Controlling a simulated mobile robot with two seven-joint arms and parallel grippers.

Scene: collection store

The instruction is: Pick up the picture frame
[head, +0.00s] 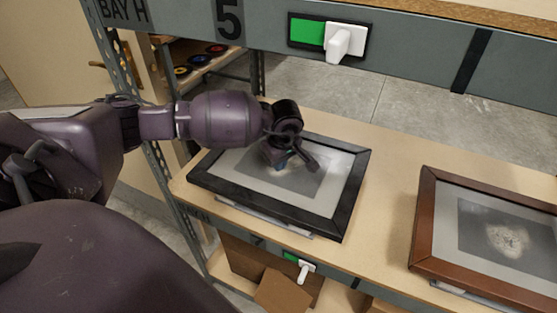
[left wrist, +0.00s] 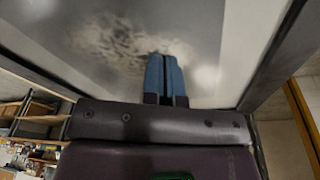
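A black picture frame (head: 345,208) with a grey mat and a dark picture lies on the wooden shelf, its front edge propped on a light strip. A second, brown picture frame (head: 424,232) lies to the right, cut off by the view edge. My left gripper (head: 281,166) is over the middle of the black frame's picture, hiding part of it. The left wrist view shows its blue fingers (left wrist: 166,78) side by side, shut with nothing visible between them, over the picture surface. Whether the fingertips touch it I cannot tell. My right gripper is not in view.
The shelf board (head: 385,245) is bare between the two frames. A grey upper beam (head: 400,55) with a white and green label holder (head: 338,42) crosses above. A metal upright (head: 165,190) stands at the left. Cardboard boxes (head: 283,292) sit on the level below.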

